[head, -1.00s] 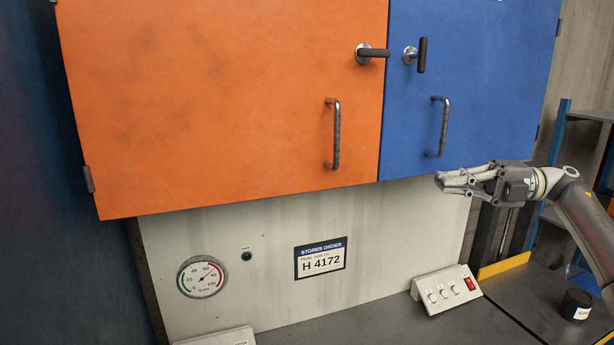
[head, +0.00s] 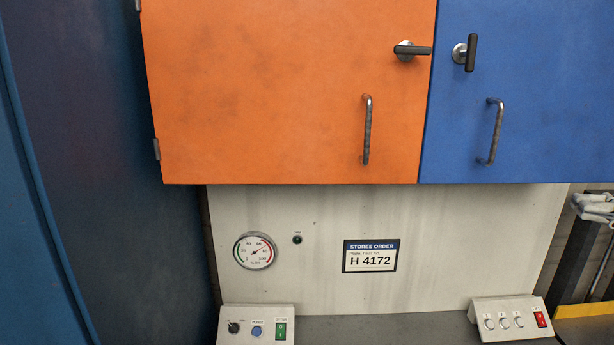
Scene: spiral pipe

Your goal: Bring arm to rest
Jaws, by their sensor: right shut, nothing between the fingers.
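My right gripper (head: 594,206) shows at the right edge of the head view, partly cut off by the frame. Its grey fingers are together with nothing between them. It is in free air, to the right of the pale back panel (head: 480,240) and below the blue cabinet door (head: 545,110). The rest of my right arm is out of the picture. My left gripper is not in view.
An orange cabinet door (head: 270,90) adjoins the blue one; both are closed. A gauge (head: 255,251) and a label reading H 4172 (head: 370,256) are on the panel. Two switch boxes (head: 257,322) (head: 512,320) stand on the grey bench (head: 400,330). A dark blue wall (head: 95,170) is left.

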